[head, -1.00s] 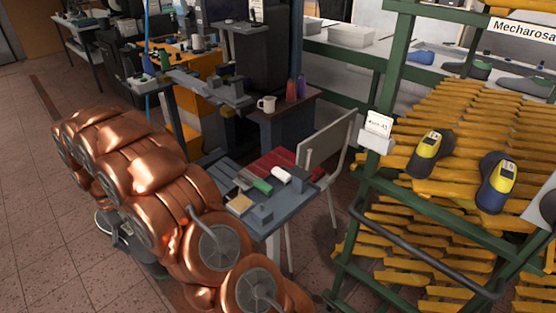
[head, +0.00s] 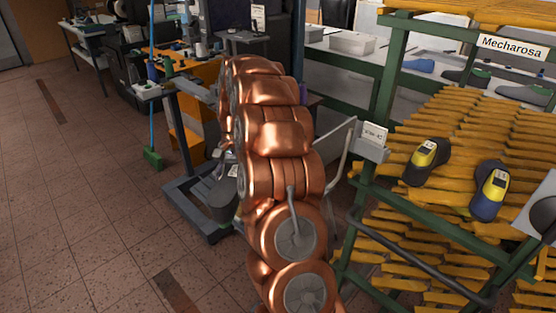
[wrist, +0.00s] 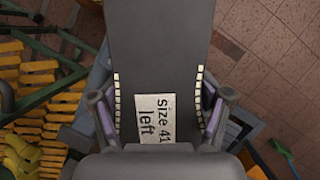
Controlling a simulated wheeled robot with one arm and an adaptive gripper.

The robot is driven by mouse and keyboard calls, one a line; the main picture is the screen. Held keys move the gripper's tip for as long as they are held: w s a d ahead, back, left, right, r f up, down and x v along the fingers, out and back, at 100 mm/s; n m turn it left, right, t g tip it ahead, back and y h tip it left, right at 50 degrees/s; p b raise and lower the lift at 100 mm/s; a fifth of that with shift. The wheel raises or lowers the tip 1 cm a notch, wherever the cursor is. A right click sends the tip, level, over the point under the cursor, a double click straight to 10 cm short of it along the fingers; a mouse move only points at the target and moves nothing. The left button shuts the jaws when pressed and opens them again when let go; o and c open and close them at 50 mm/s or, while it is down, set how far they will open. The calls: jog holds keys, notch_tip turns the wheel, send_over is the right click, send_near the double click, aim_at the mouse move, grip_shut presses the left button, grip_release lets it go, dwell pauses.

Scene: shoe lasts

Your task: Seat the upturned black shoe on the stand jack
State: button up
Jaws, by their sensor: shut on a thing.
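In the wrist view my gripper (wrist: 157,108) is shut on the black shoe (wrist: 155,55), one finger on each side of it. Its dark flat face is toward the camera and bears a white label reading "size 41 left". In the head view a dark shape (head: 222,203) beside my copper arm may be my gripper or the shoe; I cannot tell. A blue-grey stand (head: 184,190) with a flat base stands just behind it, partly hidden by my arm. I cannot make out the jack's seat.
A green broom (head: 152,158) stands left of the stand.

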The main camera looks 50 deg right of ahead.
jog(key=s+d+r+m+t+y, duration=0.1)
jog(key=s+d+r+m+t, duration=0.1)
jog(key=s+d+m, duration=0.4)
jog(key=shift+s+d+r+m, duration=0.3)
jog(key=shift+s+d, duration=0.45)
jog(key=shift+d, duration=1.6)
jog(key=shift+f, duration=0.1)
notch_tip(320, 180, down, 6)
jog(key=b, duration=0.2)
jog(key=shift+a, duration=0.15)
jog(key=shift+f, duration=0.3)
jog(key=o, duration=1.9)
jog(key=shift+c, duration=0.2)
